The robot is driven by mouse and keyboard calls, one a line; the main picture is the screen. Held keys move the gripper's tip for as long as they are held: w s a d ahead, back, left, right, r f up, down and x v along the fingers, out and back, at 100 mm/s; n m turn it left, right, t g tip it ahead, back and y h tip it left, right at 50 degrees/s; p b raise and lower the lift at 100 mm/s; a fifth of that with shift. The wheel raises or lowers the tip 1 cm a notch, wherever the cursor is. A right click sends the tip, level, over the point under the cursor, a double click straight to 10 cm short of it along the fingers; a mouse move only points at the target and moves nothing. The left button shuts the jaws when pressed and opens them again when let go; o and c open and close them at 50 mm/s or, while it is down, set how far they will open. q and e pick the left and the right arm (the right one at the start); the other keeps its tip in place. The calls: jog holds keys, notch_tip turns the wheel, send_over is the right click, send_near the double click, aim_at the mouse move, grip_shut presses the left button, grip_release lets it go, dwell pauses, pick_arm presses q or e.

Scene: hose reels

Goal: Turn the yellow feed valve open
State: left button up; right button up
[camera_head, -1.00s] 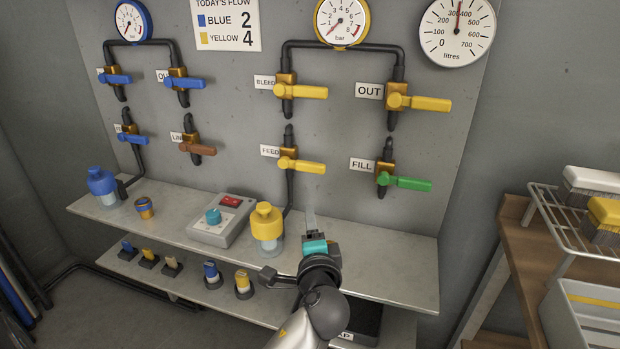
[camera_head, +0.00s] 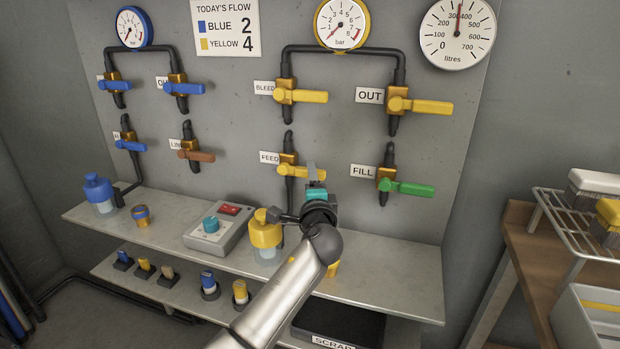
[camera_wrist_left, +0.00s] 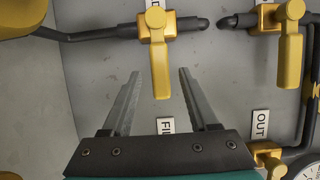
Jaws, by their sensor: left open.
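The yellow feed valve (camera_head: 290,170) sits on the grey panel beside the FEED label (camera_head: 269,157). Its lever points right, roughly crosswise to its upright dark pipe, and its tip is partly hidden by my left gripper (camera_head: 313,176). In the left wrist view the yellow lever (camera_wrist_left: 160,70) shows between the two open fingers of my left gripper (camera_wrist_left: 160,76), with space on both sides. The fingers are not closed on it. I cannot tell how deep the lever lies between them. My right gripper is not in view.
The yellow bleed valve (camera_head: 300,96) is above, the yellow out valve (camera_head: 420,106) upper right, and the green fill valve (camera_head: 405,187) to the right. Below are a shelf (camera_head: 385,270), a yellow-topped bottle (camera_head: 264,232) and a control box (camera_head: 218,230).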

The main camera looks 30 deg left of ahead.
pick_arm(q)
jog(key=shift+b+x, duration=0.45)
jog(key=shift+x, duration=1.3)
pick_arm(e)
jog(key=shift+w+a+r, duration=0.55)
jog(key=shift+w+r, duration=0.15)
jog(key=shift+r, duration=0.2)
pick_arm(q)
jog(key=shift+c, duration=0.2)
grip_shut()
